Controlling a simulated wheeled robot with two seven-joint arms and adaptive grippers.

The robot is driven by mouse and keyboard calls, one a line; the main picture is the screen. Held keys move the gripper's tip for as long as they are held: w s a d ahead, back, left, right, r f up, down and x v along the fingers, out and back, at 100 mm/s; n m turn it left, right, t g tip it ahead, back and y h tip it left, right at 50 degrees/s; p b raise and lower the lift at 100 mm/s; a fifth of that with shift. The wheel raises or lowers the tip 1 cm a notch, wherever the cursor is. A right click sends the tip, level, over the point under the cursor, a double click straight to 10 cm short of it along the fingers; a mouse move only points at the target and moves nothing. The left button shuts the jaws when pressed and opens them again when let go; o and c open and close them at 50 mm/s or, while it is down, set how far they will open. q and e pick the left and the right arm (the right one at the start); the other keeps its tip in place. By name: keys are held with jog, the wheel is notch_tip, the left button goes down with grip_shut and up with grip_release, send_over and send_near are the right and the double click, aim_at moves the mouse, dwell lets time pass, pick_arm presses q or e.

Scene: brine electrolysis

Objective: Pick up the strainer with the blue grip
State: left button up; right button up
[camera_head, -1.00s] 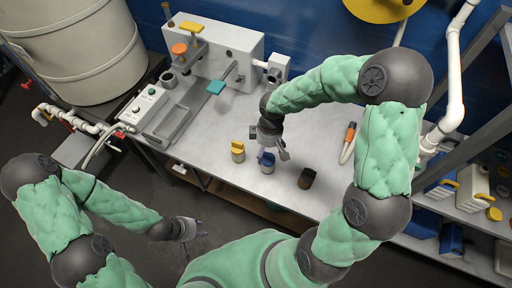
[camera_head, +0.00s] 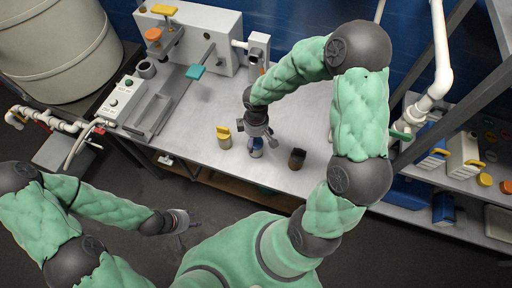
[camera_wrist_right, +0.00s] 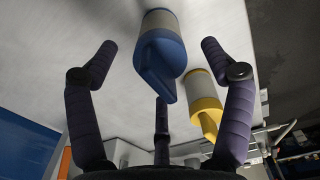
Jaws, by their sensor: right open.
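The strainer with the blue grip (camera_head: 256,152) stands on the metal table near its front edge. In the right wrist view its blue grip (camera_wrist_right: 163,58) and pale metal body lie between my spread fingers. My right gripper (camera_head: 260,136) is open right at the blue grip and partly hides it. In the wrist view the fingers of the right gripper (camera_wrist_right: 157,50) stand apart on both sides, with gaps to the grip. My left gripper (camera_head: 184,220) hangs in front of the table, away from the strainers; its fingers are too small to read.
A yellow-grip strainer (camera_head: 223,138) stands close on the left, also beside the fingers in the wrist view (camera_wrist_right: 206,105). A dark-grip one (camera_head: 297,158) stands on the right. A grey apparatus (camera_head: 200,42) fills the table's back left. The table (camera_head: 215,105) behind the strainers is clear.

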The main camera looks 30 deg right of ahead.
notch_tip(320, 180, down, 2)
jog(key=shift+f, duration=0.15)
jog(key=c, duration=1.4)
